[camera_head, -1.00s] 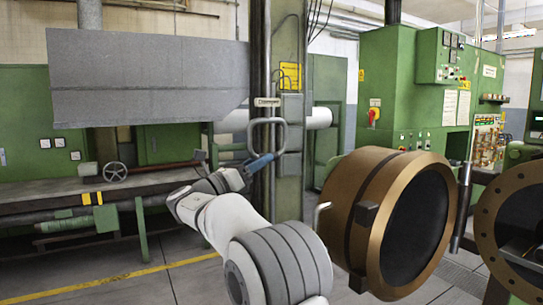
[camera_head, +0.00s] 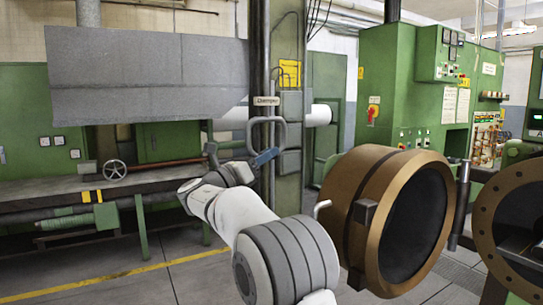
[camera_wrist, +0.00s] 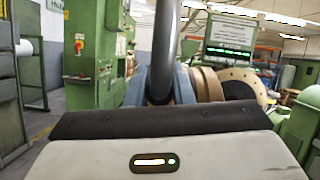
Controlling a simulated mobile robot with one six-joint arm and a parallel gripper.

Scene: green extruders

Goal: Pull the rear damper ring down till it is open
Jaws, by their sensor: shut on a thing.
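The damper ring (camera_head: 283,132) is a grey rounded loop hanging just below a small label plate (camera_head: 267,101) on the tall green column. My gripper (camera_head: 266,156), with bluish fingers, is at the bottom of the loop and shut on it. In the wrist view a dark grey bar of the ring (camera_wrist: 164,45) rises between the two fingers (camera_wrist: 162,88).
A bronze cylinder with a dark open face (camera_head: 375,165) stands right of my arm, with a small handle (camera_head: 322,207) on its left side. A workbench with a handwheel (camera_head: 115,170) is at left. Green cabinets (camera_head: 385,85) stand behind. Floor at lower left is clear.

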